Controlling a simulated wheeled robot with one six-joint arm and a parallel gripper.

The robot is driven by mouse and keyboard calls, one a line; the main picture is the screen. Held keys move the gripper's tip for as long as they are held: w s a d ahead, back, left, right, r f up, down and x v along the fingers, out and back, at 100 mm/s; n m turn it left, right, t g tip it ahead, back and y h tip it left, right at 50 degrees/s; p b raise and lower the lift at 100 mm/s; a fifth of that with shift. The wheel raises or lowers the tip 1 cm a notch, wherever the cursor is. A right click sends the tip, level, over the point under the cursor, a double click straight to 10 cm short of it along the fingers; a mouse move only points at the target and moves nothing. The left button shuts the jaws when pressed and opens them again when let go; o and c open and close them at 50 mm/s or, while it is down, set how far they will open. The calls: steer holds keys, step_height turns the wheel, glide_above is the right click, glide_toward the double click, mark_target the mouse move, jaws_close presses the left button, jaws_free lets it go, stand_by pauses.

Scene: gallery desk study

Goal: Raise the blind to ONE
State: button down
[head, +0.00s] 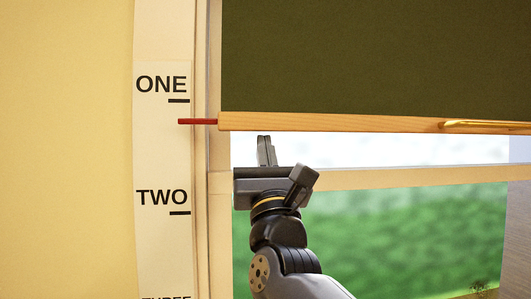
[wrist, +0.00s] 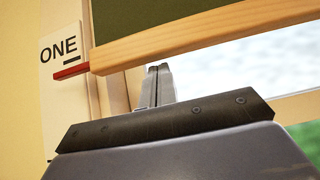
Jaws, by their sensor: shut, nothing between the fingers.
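The dark green blind (head: 370,55) hangs over the upper window with a wooden bottom bar (head: 330,122). A red pointer (head: 198,121) sticks out left from the bar's end. In the head view it is below the ONE mark (head: 179,101) and well above the TWO mark (head: 180,213). A brass handle (head: 485,124) is on the bar at the right. My gripper (head: 264,138) is shut and empty, fingers pointing up, just below the bar's left part. In the wrist view the shut fingers (wrist: 159,70) are close under the bar (wrist: 190,36); contact cannot be told.
The label strip (head: 160,245) runs down the wall left of the window frame, with THREE partly cut off at the bottom. A window crossbar (head: 400,178) lies behind my gripper. The space below the bar to the right is clear.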

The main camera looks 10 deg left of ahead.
steer(key=shift+r, duration=0.1)
steer(key=shift+r, duration=1.95)
steer(key=shift+f, duration=0.1)
step_height(320, 180, down, 4)
steer(key=b, duration=1)
glide_toward(265, 128)
step_height(265, 128, down, 4)
steer(key=shift+w+r, duration=0.1)
steer(key=shift+r, duration=0.1)
